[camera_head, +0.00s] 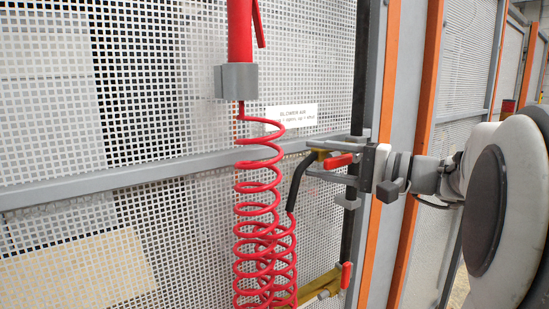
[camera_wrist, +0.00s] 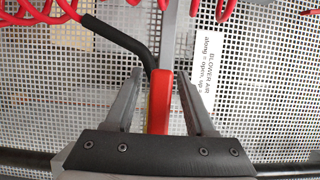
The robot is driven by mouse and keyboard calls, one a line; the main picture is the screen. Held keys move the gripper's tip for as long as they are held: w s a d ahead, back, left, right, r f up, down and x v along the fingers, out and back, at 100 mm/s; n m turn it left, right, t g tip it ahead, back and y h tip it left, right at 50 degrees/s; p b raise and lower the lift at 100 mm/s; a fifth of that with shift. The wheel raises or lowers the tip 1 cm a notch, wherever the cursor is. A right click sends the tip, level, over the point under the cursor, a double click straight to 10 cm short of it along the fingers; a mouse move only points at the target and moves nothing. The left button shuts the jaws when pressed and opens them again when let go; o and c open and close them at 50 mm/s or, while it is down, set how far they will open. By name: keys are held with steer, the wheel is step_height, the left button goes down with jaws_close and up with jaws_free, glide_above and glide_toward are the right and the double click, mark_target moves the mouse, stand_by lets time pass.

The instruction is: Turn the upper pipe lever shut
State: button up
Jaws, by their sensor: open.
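The upper pipe lever (camera_head: 338,161) is a short red handle by a yellow fitting at the end of a black hose, at the post's left. It lies roughly level in the head view. In the wrist view the red lever (camera_wrist: 160,95) stands between my two fingers, over the yellow part. My gripper (camera_head: 316,162) comes from the right and is open, one finger on each side of the lever. The wrist view shows the fingers (camera_wrist: 160,92) apart with gaps beside the lever; contact is not clear. A finger partly hides the fitting in the head view.
A second red lever (camera_head: 346,274) sits lower, by a yellow pipe. A red coiled hose (camera_head: 260,215) hangs left of my gripper, with a black hose (camera_head: 297,185) between. A white label (camera_head: 290,117) is on the perforated panel above. Orange-edged posts stand right.

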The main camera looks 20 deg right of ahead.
jaws_close()
stand_by(1.4)
